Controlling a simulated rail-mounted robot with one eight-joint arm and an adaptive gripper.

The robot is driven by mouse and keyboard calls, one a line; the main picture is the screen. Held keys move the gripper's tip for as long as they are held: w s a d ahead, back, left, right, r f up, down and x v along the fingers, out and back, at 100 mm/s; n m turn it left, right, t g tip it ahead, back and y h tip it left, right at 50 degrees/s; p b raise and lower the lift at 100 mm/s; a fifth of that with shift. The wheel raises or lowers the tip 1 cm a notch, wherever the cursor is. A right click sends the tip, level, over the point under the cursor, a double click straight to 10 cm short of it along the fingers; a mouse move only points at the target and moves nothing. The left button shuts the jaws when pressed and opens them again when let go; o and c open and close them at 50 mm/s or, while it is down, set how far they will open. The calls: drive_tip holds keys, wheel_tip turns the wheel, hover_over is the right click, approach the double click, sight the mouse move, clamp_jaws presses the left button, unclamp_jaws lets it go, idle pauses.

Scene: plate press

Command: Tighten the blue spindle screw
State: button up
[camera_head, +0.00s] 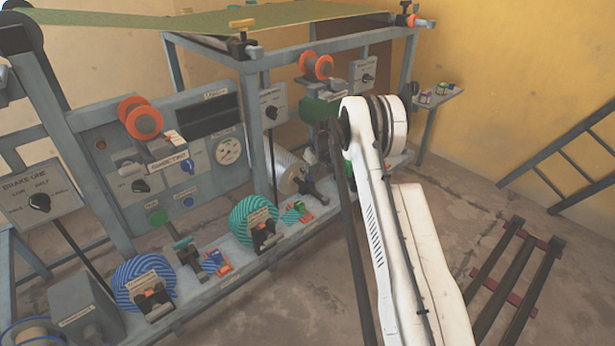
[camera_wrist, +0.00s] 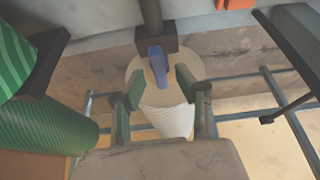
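A small blue piece (camera_wrist: 157,62), which looks like the blue spindle screw, shows in the wrist view below a dark block and post. My gripper (camera_wrist: 160,88) is open, with its two green-padded fingers apart. The blue piece lies just beyond and between the fingertips, and I see no finger closed on it. I cannot tell the exact gap in depth. In the head view my white arm reaches toward the right part of the press frame, and the arm hides the gripper and the blue piece.
The grey press bench (camera_head: 228,278) carries a blue-striped roll (camera_head: 140,270), a teal-striped roll (camera_head: 247,212) and a silver roll (camera_head: 290,165).

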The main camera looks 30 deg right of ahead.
drive_tip(key=shift+w+f, duration=0.2)
drive_tip(key=shift+f, duration=0.35)
clamp_jaws()
